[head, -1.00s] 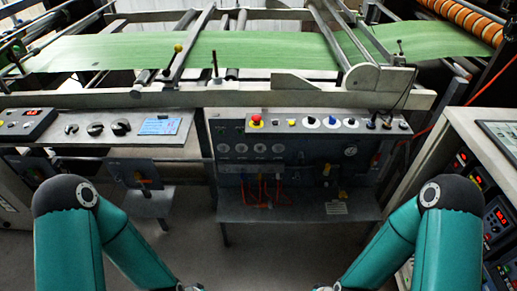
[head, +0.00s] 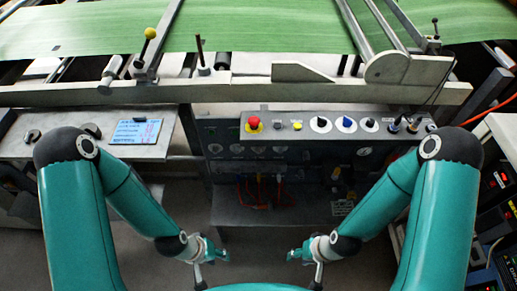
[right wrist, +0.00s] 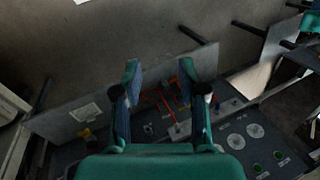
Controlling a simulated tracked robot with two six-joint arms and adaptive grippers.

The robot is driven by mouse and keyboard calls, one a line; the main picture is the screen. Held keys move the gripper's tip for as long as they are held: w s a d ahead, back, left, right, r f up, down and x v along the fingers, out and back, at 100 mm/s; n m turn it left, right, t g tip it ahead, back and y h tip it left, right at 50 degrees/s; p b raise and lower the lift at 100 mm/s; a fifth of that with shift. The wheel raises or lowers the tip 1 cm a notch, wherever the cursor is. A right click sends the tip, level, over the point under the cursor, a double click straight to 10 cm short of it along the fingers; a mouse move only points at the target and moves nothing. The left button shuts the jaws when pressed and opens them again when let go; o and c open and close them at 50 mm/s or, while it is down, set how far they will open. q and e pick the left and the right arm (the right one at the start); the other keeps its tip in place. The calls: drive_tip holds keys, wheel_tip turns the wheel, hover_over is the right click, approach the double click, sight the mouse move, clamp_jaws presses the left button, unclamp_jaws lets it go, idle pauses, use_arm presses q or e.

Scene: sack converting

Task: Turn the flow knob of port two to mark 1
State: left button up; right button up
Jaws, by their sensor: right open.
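A dark control panel (head: 325,155) stands ahead, with a row of round dials and red hoses (head: 262,192) low on its front. Port labels are too small to read, so I cannot tell which knob is the flow knob of port two, or its setting. My right gripper (head: 298,254) is in front of the panel; in the right wrist view the right gripper (right wrist: 160,72) is open and empty, with the red hoses (right wrist: 166,106) showing beyond its fingers. My left gripper (head: 217,252) is to the left, apart from the panel; its jaws are too small to judge.
On the panel's upper face are a red emergency button (head: 253,124), a yellow button (head: 297,126) and several rotary knobs. A grey shelf (head: 230,212) juts out below the hoses. A green web (head: 270,25) runs across behind. Bare floor lies in front.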

drive_tip(key=shift+o, duration=0.5)
drive_tip(key=t+h+b, duration=0.5)
drive_tip(key=t+b, duration=1.2)
drive_tip(key=b, duration=1.4)
approach(259, 152)
drive_tip(key=shift+m, duration=0.3)
drive_tip(key=w, duration=0.3)
drive_tip(key=w+b, duration=0.1)
drive_tip(key=w, duration=0.5)
drive_tip(key=shift+d+f+b, duration=0.2)
drive_tip(key=shift+f+b, duration=0.05)
drive_tip(key=shift+b, duration=0.05)
